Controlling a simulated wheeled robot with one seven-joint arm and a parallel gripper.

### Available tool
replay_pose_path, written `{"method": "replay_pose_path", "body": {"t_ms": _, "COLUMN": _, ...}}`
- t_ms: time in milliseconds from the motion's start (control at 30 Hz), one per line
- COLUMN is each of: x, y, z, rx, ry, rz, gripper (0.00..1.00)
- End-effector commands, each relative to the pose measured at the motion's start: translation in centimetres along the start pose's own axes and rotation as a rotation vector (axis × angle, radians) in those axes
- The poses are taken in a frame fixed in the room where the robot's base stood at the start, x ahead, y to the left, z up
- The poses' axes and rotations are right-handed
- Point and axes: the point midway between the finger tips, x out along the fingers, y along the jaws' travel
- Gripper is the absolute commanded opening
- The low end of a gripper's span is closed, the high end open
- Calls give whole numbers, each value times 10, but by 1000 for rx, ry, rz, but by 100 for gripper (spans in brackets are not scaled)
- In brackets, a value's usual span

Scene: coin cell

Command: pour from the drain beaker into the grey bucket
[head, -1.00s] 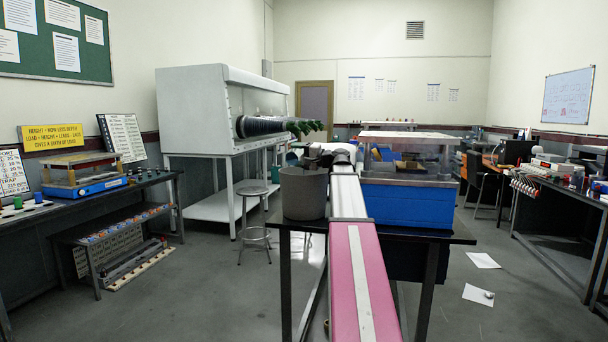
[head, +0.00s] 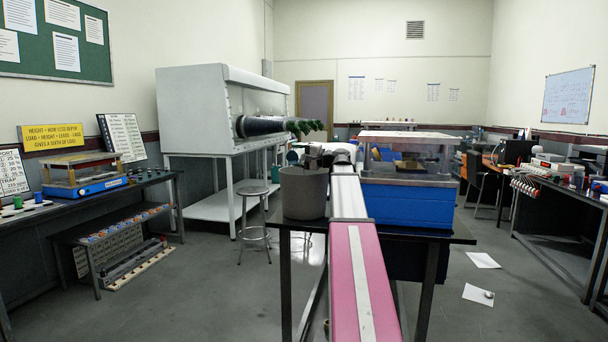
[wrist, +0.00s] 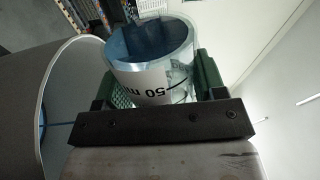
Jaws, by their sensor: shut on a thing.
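The drain beaker (wrist: 152,78) is a clear, bluish cylinder with a white label reading "50" in the wrist view. My gripper (wrist: 160,84) is shut on it, with a green finger on each side. I cannot tell how much liquid it holds. The grey bucket (head: 304,195) stands on the dark table in the head view, left of my arm. Its curved wall and pale rim also show at the left of the wrist view (wrist: 35,75), close beside the beaker. In the head view my gripper (head: 314,155) is at the bucket's far rim, and the beaker is not clear there.
A blue box with a clear cover (head: 408,203) stands on the table right of my arm. A metal stool (head: 254,205) and a white glove cabinet (head: 215,110) are behind to the left. Papers (head: 482,260) lie on the floor at right.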

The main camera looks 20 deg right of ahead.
Motion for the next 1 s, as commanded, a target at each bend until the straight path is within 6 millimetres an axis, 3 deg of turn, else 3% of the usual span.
{"method": "replay_pose_path", "body": {"t_ms": 1000, "x": 0, "y": 1, "z": -3, "rx": 98, "ry": 6, "rz": 0, "gripper": 37}}
